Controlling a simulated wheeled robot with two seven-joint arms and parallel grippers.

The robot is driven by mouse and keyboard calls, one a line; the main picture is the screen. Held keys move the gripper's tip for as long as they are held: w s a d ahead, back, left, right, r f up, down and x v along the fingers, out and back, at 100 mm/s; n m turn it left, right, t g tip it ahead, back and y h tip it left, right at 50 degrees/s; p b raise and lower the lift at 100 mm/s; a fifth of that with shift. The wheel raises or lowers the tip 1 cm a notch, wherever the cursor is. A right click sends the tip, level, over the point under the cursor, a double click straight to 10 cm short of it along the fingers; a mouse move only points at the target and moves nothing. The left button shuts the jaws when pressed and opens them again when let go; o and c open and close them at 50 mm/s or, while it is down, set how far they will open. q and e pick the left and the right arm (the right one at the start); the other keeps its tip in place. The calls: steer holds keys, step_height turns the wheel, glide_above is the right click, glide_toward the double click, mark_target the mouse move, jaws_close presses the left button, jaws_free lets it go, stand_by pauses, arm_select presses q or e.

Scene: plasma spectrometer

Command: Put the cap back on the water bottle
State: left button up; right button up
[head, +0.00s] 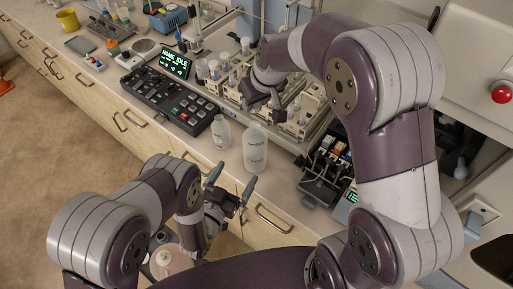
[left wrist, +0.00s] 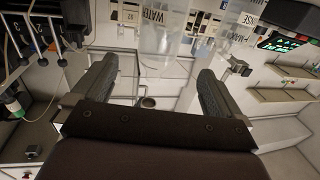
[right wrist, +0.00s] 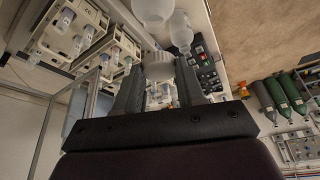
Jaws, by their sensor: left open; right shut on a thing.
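The water bottle (head: 255,150) is a translucent white bottle standing upright near the bench's front edge. Its lettering "WATE" shows on the bottle in the left wrist view (left wrist: 163,40). My left gripper (head: 231,182) is open and empty, in front of and below the bottle, with its fingers apart from it. My right gripper (head: 261,101) is above and behind the bottle in the head view. In the right wrist view it is shut on a white ribbed cap (right wrist: 158,66), apart from the bottles. In the head view the cap is hard to make out.
A smaller translucent bottle (head: 221,132) stands just left of the water bottle. A black keypad (head: 170,100) and a green display (head: 175,62) are at left. Racks with vials (head: 300,122) stand behind, and a pump-like device (head: 325,170) is at right.

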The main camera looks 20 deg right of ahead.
mark_target(250, 152)
arm_select(q)
steer(key=x, duration=1.2)
steer(key=shift+w, duration=0.1)
arm_select(e)
steer(key=shift+w+d, duration=0.1)
steer(key=shift+w, duration=0.05)
arm_select(q)
steer(key=c, duration=1.4)
arm_select(e)
steer(key=shift+f, duration=2.55)
steer(key=shift+f, duration=0.9)
steer(key=shift+f, duration=0.55)
arm_select(q)
jaws_close()
arm_select(e)
steer(key=o, duration=1)
